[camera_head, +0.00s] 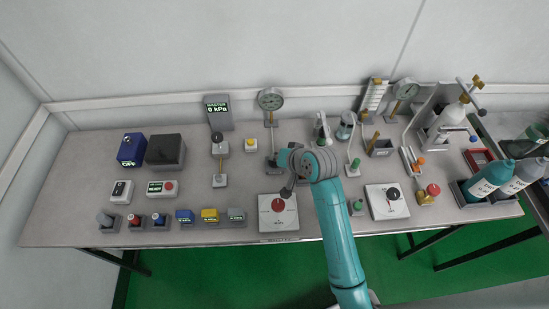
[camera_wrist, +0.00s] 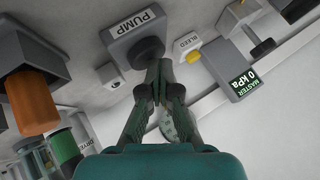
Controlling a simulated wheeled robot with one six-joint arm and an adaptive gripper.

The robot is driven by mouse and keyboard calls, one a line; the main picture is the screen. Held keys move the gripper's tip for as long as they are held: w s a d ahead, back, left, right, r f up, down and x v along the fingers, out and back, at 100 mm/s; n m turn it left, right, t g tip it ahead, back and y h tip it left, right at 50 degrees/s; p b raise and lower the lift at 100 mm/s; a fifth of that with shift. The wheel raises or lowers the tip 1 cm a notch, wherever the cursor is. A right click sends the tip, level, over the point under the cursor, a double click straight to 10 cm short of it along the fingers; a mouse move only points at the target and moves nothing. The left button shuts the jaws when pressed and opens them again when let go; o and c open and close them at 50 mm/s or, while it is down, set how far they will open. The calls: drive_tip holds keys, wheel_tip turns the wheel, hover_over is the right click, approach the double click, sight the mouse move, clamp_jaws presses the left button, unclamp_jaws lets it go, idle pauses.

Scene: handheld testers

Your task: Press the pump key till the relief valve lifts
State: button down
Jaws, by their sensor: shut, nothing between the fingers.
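The grey pump key (camera_wrist: 128,38), labelled PUMP, shows at the top of the wrist view, with a dark round part below its block. My gripper (camera_wrist: 160,66) is shut and empty, its fingertips at the edge of that dark part. I cannot tell whether they touch it. In the head view my wrist largely hides the gripper and the pump key. The master display (camera_wrist: 244,82) reads 0 kPa; it also stands at the back in the head view (camera_head: 218,114). I cannot pick out the relief valve for certain.
The yellow bleed button (camera_wrist: 192,57) sits beside the pump key, and in the head view (camera_head: 250,145) left of my wrist. A dial gauge (camera_head: 270,98) stands behind. An orange block (camera_wrist: 32,100) is close at left in the wrist view. The bench's left front is crowded with small blocks.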

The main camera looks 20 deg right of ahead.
drive_tip(key=shift+r, duration=1.25)
drive_tip(key=shift+r, duration=2.5)
drive_tip(key=shift+r, duration=0.1)
wheel_tip(320, 180, up, 4)
drive_tip(key=shift+f, duration=0.2)
drive_tip(key=shift+f, duration=4.45)
